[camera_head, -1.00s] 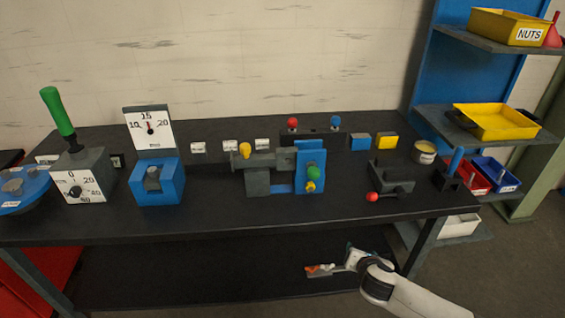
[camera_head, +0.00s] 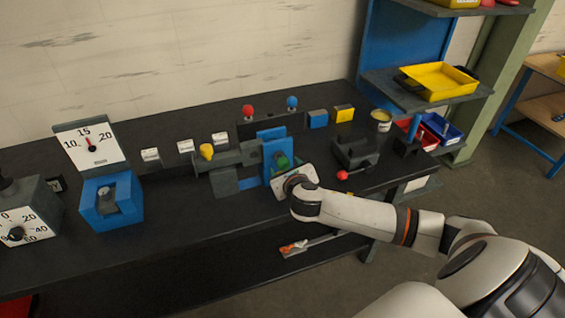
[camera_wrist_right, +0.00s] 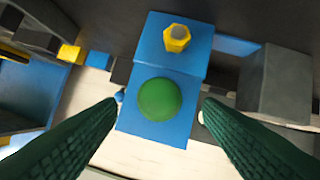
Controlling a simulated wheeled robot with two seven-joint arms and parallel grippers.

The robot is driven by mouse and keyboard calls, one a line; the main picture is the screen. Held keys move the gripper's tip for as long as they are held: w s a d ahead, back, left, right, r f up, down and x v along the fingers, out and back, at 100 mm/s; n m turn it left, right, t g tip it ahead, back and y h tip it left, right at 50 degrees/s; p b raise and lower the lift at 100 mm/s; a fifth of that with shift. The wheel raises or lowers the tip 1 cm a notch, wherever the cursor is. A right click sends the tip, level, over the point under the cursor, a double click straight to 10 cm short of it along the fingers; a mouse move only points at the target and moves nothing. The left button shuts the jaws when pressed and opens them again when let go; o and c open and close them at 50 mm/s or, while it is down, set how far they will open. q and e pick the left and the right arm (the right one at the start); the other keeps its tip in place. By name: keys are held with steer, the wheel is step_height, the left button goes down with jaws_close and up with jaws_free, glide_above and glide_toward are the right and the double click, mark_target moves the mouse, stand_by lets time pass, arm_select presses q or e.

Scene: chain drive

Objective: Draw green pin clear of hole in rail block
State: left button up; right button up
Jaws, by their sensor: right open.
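The green pin shows as a round green head on the blue front of the rail block (camera_head: 271,134). In the head view the green pin (camera_head: 283,161) sits just beyond my right gripper (camera_head: 288,174), which partly covers the block's front. In the right wrist view the green head (camera_wrist_right: 160,98) lies between the two dark green fingers of the right gripper (camera_wrist_right: 161,108), which is open with a gap on each side. The blue block (camera_wrist_right: 153,126) is behind the head. The hole and the pin's shank are hidden. My left gripper is not in view.
A yellow hex knob (camera_wrist_right: 176,38) sits on the blue block close to the green head. A red-knobbed grey fixture (camera_head: 355,150) stands right of the block. A yellow knob (camera_head: 207,151) is on its left. Red (camera_head: 248,111) and blue (camera_head: 292,102) knobs stand behind.

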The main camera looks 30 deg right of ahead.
mark_target(284, 166)
steer(key=shift+x, duration=2)
steer(key=shift+c, duration=0.2)
steer(key=c, duration=1.2)
steer(key=shift+s, duration=0.1)
